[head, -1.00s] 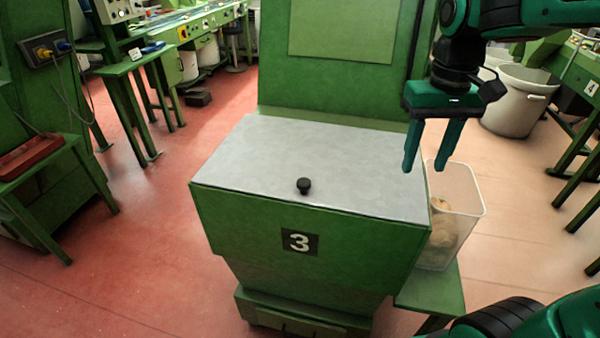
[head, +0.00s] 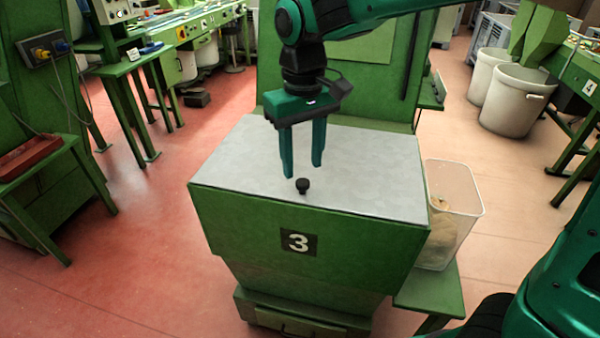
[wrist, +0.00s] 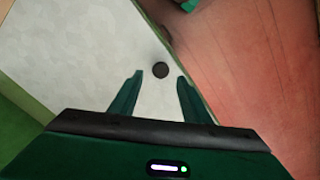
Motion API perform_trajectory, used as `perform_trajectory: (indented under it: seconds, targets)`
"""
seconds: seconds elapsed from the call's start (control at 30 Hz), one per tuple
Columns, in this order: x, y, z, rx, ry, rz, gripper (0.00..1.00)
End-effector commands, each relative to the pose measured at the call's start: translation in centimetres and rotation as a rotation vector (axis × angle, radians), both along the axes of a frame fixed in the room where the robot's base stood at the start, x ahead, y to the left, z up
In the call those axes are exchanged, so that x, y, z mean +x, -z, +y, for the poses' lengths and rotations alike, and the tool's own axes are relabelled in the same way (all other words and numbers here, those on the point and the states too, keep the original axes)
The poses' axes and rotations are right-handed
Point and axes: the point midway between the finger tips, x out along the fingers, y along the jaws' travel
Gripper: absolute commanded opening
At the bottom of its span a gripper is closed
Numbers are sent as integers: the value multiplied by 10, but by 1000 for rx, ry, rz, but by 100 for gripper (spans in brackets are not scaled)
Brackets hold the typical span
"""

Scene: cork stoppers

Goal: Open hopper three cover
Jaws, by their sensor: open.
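The green hopper three (head: 345,240) has a black "3" plate (head: 298,242) on its front. Its flat grey cover (head: 370,175) lies shut on top, with a small round black knob (head: 302,186) near the front edge. My gripper (head: 304,172) is open and empty, pointing down above the cover, its fingertips just above and behind the knob in the head view. In the wrist view the knob (wrist: 160,70) shows ahead of the gap between my open fingers (wrist: 160,78). The grey cover (wrist: 70,50) fills the left and middle there. The inside of the hopper is hidden.
A clear plastic bin (head: 455,215) with corks stands on a green shelf (head: 432,290) at the hopper's right. The hopper's tall green back panel (head: 340,95) rises behind the cover. White tubs (head: 510,100) stand farther right. Red floor lies open at left.

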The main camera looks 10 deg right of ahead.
Motion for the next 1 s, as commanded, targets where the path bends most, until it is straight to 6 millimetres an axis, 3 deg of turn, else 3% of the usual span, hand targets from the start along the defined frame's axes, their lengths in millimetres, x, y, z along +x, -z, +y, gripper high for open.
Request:
perform_trajectory:
  seconds: [0.1,0.3,0.67,0.87,1.0]
  targets:
    - [-1,20,-1,-3,0,3,43]
    - [0,38,0,0,0,1,43]
    - [0,42,0,0,0,0,43]
    - [0,42,-1,0,1,0,0]
    - [0,42,3,0,0,0,0]
